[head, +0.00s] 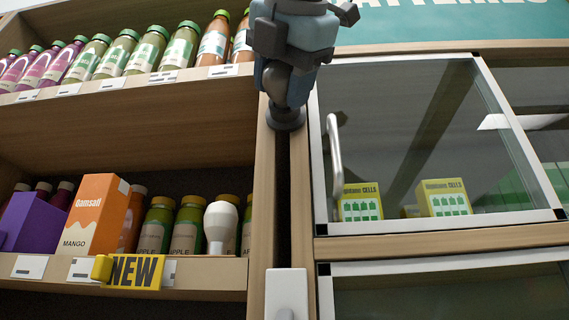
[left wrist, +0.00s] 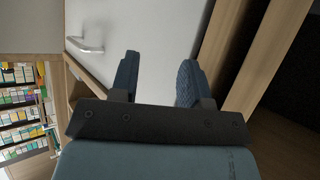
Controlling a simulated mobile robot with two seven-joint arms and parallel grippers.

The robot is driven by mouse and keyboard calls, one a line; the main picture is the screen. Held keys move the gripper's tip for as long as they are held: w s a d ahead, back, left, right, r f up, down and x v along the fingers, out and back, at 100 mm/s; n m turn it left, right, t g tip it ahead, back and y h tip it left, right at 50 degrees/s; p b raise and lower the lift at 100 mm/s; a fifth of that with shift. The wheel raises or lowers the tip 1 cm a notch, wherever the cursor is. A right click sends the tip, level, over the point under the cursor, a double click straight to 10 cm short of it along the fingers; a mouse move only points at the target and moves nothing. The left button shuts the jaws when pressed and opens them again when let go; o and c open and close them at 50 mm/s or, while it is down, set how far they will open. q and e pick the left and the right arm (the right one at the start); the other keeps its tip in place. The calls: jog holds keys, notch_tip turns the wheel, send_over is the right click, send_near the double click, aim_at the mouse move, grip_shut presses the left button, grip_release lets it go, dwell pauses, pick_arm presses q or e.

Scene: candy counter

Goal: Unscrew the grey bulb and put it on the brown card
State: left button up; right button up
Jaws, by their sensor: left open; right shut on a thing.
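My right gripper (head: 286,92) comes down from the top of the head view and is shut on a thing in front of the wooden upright. The held thing is mostly hidden by the blue fingers; a grey rounded part that looks like the grey bulb (head: 277,76) shows between them. A dark round base (head: 287,117) sits just below the fingertips; I cannot tell whether the bulb is still joined to it. My left gripper (left wrist: 159,62) is open and empty in the left wrist view, before a pale panel. I see no brown card.
A white bulb-shaped thing (head: 221,223) stands before bottles on the lower left shelf, near a mango carton (head: 95,214) and a NEW sign (head: 135,272). A glass door (head: 420,130) with a handle (head: 334,165) is right of the upright. A white box (head: 286,293) is below.

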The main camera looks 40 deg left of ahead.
jog(key=shift+r+n, duration=0.1)
jog(key=shift+n, duration=0.2)
jog(key=shift+h, duration=0.3)
